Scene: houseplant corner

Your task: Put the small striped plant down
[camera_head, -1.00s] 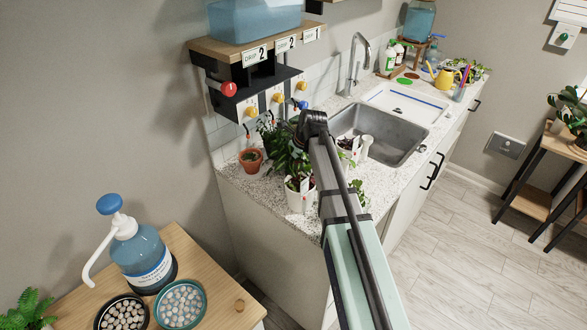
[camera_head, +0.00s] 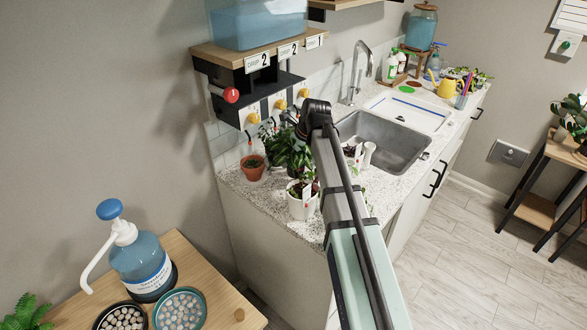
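Several potted plants stand on the near end of the speckled counter (camera_head: 280,226). A leafy plant in a white pot (camera_head: 302,207) with a white tag is at the front. A terracotta pot (camera_head: 253,168) with a small plant is at the left, and a dark-leaved plant (camera_head: 288,150) is between and behind them. More leaves and white pots (camera_head: 369,152) show partly behind my arm. I cannot tell which one is the small striped plant. My arm crosses the counter's near end and hides what is behind it. My gripper is hidden, so its hold cannot be seen.
A shelf with numbered labels and a red knob (camera_head: 231,95) overhangs the plants. The steel sink (camera_head: 385,140) lies right of my arm. A wooden table (camera_head: 215,285) with a blue pump bottle (camera_head: 141,262) and pebble dishes (camera_head: 180,309) is at the lower left.

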